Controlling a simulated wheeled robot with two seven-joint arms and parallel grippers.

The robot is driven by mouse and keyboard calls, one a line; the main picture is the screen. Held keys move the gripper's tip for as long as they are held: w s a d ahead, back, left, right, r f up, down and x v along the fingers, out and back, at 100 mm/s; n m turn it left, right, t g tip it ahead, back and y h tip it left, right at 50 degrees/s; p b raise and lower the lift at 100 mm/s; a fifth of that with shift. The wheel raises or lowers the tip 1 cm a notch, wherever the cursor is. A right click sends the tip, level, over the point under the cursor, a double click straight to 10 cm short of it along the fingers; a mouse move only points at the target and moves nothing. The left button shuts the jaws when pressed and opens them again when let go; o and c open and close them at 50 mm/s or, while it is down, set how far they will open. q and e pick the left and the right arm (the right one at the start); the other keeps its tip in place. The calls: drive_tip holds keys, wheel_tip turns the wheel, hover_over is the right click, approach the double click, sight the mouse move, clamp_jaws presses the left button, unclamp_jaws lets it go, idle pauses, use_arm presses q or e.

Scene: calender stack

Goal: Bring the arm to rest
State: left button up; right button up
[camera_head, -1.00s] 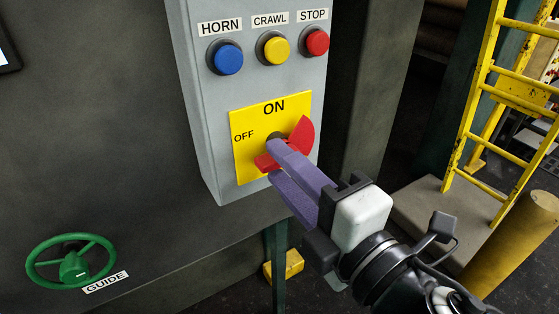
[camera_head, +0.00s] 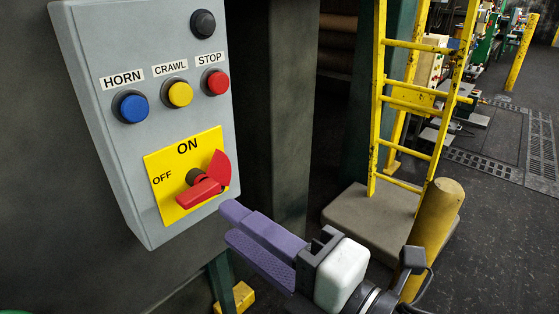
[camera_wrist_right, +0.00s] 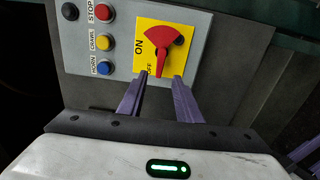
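The red switch handle (camera_head: 199,192) sits on a yellow plate (camera_head: 160,205) marked ON and OFF, on a grey control box. Its narrow end points towards the OFF side. It also shows in the right wrist view (camera_wrist_right: 161,38), with the ON label beside it. My right gripper (camera_head: 232,225) has purple fingers and is to the lower right of the handle, apart from it. In the right wrist view its fingers (camera_wrist_right: 159,80) are spread with nothing between them, short of the plate.
The grey control box (camera_head: 100,105) has blue, yellow and red buttons labelled HORN, CRAWL and STOP, and a black one above. A yellow ladder (camera_head: 379,90) and yellow post (camera_head: 436,225) stand to the right. Open dark floor (camera_head: 500,220) lies beyond.

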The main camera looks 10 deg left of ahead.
drive_tip(key=w+d+f+m+t+h, duration=0.1)
drive_tip(key=w+d+f+m+h, duration=0.3)
drive_tip(key=f+m, duration=0.55)
drive_tip(key=w+d+f+m+t+h, duration=0.2)
drive_tip(key=w+d+f+m, duration=0.25)
drive_tip(key=f+m, duration=0.5)
drive_tip(key=s+d+f+m+g+h, duration=0.1)
drive_tip(key=s+d+f+m+h, duration=0.1)
drive_tip(key=s+d+f, duration=0.3)
drive_tip(key=s+d+f+m+g+h, duration=0.2)
drive_tip(key=s+d+f, duration=0.4)
drive_tip(key=f, duration=0.7)
drive_tip(key=s+d+f+m+g+h, duration=0.1)
drive_tip(key=s+d+f+m, duration=0.3)
drive_tip(key=f, duration=0.5)
drive_tip(key=shift+s+d+m+h, duration=0.3)
drive_tip(key=shift+s+d+h, duration=0.6)
drive_tip(key=shift+d, duration=0.35)
drive_tip(key=shift+a+r, duration=0.1)
